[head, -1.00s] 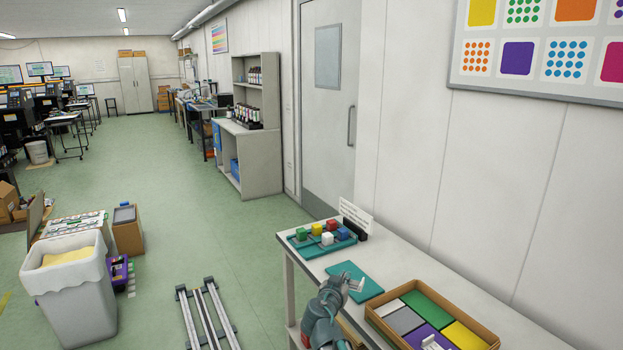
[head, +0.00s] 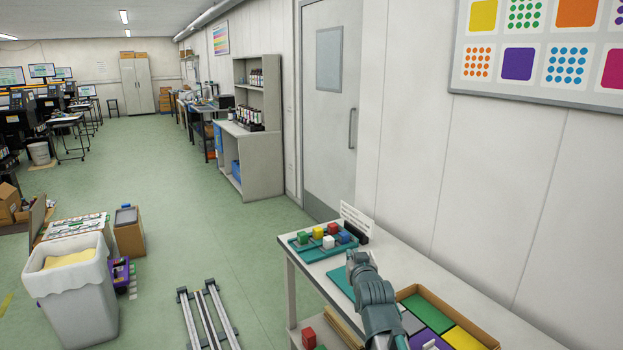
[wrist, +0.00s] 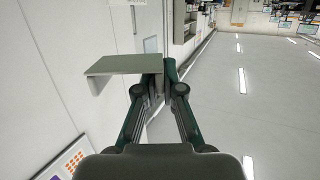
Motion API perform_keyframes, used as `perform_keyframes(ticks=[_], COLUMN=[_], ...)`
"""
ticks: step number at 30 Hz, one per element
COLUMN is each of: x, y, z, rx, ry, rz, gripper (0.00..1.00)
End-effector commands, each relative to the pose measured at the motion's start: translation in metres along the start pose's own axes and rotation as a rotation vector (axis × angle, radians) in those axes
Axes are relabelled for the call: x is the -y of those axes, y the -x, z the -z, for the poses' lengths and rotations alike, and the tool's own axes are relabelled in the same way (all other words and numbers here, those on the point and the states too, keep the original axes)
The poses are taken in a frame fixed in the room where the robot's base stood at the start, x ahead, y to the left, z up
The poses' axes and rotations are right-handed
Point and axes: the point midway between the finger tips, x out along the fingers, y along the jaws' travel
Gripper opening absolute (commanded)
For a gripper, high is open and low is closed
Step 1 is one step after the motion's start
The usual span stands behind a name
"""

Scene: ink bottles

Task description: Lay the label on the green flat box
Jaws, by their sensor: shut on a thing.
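My gripper (wrist: 160,84) is shut on the label (wrist: 122,65), a thin bent piece that looks grey-green in the wrist view and sticks out to the left of the fingertips. In the head view my fingers and the label are hidden behind my wrist. The green flat box (head: 446,306) lies at the back of the cardboard tray (head: 482,319) on the table, to the right of my arm. Its top looks bare where it shows.
The tray also holds purple (head: 432,321), yellow (head: 463,339) and grey (head: 411,323) flat boxes. A small white piece (head: 429,345) shows over the purple area. A teal tray of coloured cubes (head: 313,253) stands at the far left, and a teal mat (head: 340,280) lies partly behind my arm.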

Motion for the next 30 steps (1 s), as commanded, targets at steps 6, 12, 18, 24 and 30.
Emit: perform_keyframes(ticks=[6, 12, 18, 24, 30], x=[-0.044, -0.054, -0.054, -0.053, -0.053], y=[0.015, 0.016, 0.016, 0.016, 0.016], z=[0.016, 0.017, 0.017, 0.016, 0.016], rx=[0.0, 0.002, 0.002, 0.002, 0.002], ry=[-0.011, -0.014, -0.014, -0.014, -0.014], rz=[-0.059, -0.074, -0.073, -0.073, -0.073], gripper=[0.0, 0.0, 0.0, 0.0, 0.0])
